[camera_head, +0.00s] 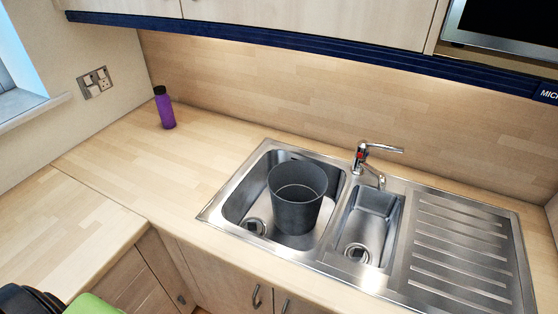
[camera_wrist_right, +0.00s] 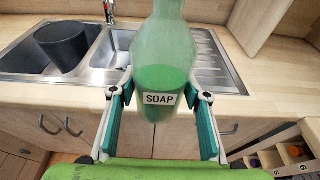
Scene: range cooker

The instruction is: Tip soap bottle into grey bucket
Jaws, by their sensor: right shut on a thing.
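The grey bucket (camera_head: 297,196) stands upright in the large left bowl of the steel sink in the head view. It also shows at the upper left of the right wrist view (camera_wrist_right: 62,48). The soap bottle (camera_wrist_right: 166,78), translucent pale green with darker green liquid and a SOAP label, is upright in the right wrist view. My right gripper (camera_wrist_right: 158,100) is shut on its body, one finger on each side. The bottle's top is cut off by the frame. The bottle and right gripper are outside the head view. My left gripper's fingers are not visible.
The steel sink (camera_head: 345,270) has a small second bowl and a ribbed drainer at right. A tap (camera_head: 362,155) stands behind it. A purple bottle (camera_head: 165,108) stands on the worktop (camera_head: 110,160) at the back left. The worktop left of the sink is mostly clear.

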